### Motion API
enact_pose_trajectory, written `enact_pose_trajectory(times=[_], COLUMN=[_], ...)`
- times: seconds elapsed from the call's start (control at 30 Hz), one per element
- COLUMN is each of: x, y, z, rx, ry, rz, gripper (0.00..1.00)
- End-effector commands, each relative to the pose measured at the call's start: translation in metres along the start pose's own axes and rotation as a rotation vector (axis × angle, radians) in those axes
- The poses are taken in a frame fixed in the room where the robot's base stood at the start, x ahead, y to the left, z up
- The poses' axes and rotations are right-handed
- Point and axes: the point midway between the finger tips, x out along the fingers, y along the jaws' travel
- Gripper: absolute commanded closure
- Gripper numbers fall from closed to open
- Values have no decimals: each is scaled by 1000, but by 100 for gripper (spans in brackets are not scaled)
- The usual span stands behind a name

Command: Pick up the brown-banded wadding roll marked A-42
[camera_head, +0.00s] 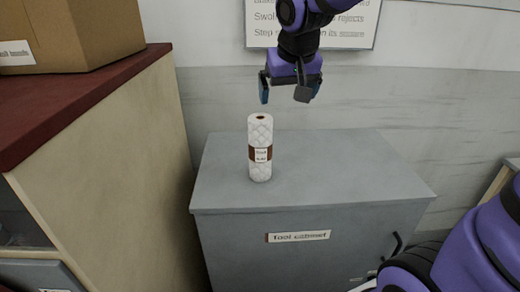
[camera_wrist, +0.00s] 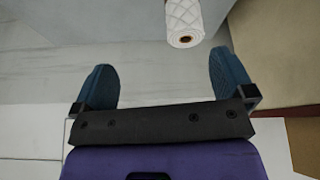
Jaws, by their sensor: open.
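The white quilted wadding roll (camera_head: 260,135) stands upright on the grey tool cabinet (camera_head: 335,165), left of its middle. A brown band (camera_head: 260,154) with a small label runs around it; the label's marking is too small to read surely. My gripper (camera_head: 285,95) is open and empty, above and slightly right of the roll, apart from it. In the wrist view the roll's top end (camera_wrist: 185,38) shows beyond the gap between the blue fingertips (camera_wrist: 160,75), nearer the right finger.
A wooden cabinet with a dark red top (camera_head: 90,90) stands at the left, with a cardboard box (camera_head: 75,35) on it. A sign (camera_head: 350,25) hangs on the wall behind my gripper. The rest of the tool cabinet's top is clear.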

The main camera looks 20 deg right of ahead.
Motion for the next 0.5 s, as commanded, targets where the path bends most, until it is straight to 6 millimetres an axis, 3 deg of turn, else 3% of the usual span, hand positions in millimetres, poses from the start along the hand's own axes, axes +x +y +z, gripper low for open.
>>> enact_pose_trajectory(times=[0.2, 0.5], x=[39, 70], y=[-27, -36], z=[-35, -45], rx=[25, 37], ry=[-16, -22], rz=[-11, -16], gripper=[0, 0])
